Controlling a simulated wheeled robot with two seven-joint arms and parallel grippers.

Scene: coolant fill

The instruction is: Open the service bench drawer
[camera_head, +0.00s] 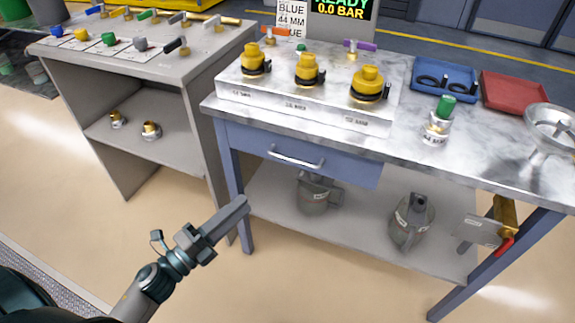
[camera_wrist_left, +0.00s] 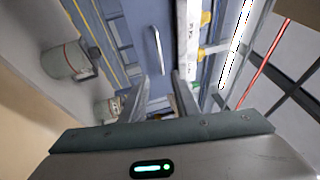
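The service bench drawer (camera_head: 345,172) is a blue-grey front under the marble bench top, and it looks closed. Its pale bar handle (camera_head: 295,161) is at the middle of the front. The handle also shows in the left wrist view (camera_wrist_left: 156,50), ahead of the fingers. My left gripper (camera_head: 240,206) is in front of the bench, below and left of the handle, apart from it. In the left wrist view its two fingers (camera_wrist_left: 161,88) stand apart with nothing held between them. My right gripper is not in view.
The bench top (camera_head: 405,133) carries a block with yellow-capped fittings, a blue tray (camera_head: 446,91), a red tray (camera_head: 512,106) and a funnel (camera_head: 550,133). Grey canisters (camera_head: 411,220) stand on the lower shelf. A grey cart (camera_head: 190,75) stands left. The floor in front is clear.

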